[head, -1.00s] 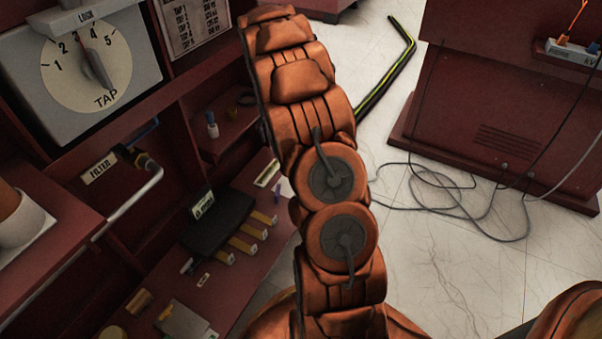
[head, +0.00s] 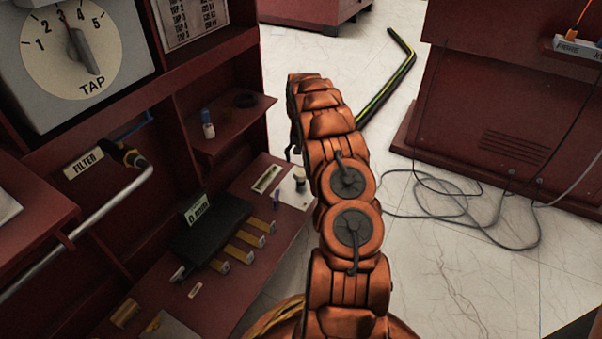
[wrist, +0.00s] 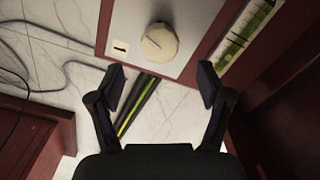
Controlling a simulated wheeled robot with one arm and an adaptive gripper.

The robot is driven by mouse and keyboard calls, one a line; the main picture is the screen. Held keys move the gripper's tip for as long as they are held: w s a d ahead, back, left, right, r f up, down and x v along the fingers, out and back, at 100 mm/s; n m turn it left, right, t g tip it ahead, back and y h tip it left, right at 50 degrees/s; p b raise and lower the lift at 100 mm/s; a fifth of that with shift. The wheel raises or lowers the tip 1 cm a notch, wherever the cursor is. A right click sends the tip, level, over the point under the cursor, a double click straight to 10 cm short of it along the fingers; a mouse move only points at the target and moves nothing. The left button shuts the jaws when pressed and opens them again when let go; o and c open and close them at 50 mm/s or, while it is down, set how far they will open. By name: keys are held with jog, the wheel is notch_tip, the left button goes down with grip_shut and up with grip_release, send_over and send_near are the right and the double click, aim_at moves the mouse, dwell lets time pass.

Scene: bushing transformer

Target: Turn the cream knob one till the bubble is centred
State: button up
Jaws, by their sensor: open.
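The cream knob (wrist: 158,42) stands on a pale plate (wrist: 185,15) beside a small label (wrist: 121,47) with a dark mark like a 1. The knob also shows in the head view (head: 299,174), close left of my arm. A level vial (wrist: 240,40) with a yellow-green strip lies right of the plate; it shows small in the head view (head: 266,178). I cannot make out where its bubble is. My gripper (wrist: 162,86) is open and empty, its fingers apart, with the knob ahead of the gap. In the head view my arm mostly hides the gripper.
A red bench (head: 250,290) holds a black box (head: 212,236) with several yellow-tipped tabs. A tap dial (head: 85,50) and a filter pipe (head: 110,207) are at the left. A red cabinet (head: 500,110) and loose grey cables (head: 450,217) are at the right, over pale floor.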

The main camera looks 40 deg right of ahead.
aim_at(300, 172)
notch_tip(300, 172, down, 7)
jog(key=shift+r+b, duration=0.15)
jog(key=shift+b, duration=1.1)
jog(key=c, duration=1.2)
jog(key=shift+o, duration=0.2)
jog(key=shift+r, duration=0.1)
jog(key=shift+a+r+p, duration=0.1)
jog(key=shift+p, duration=0.5)
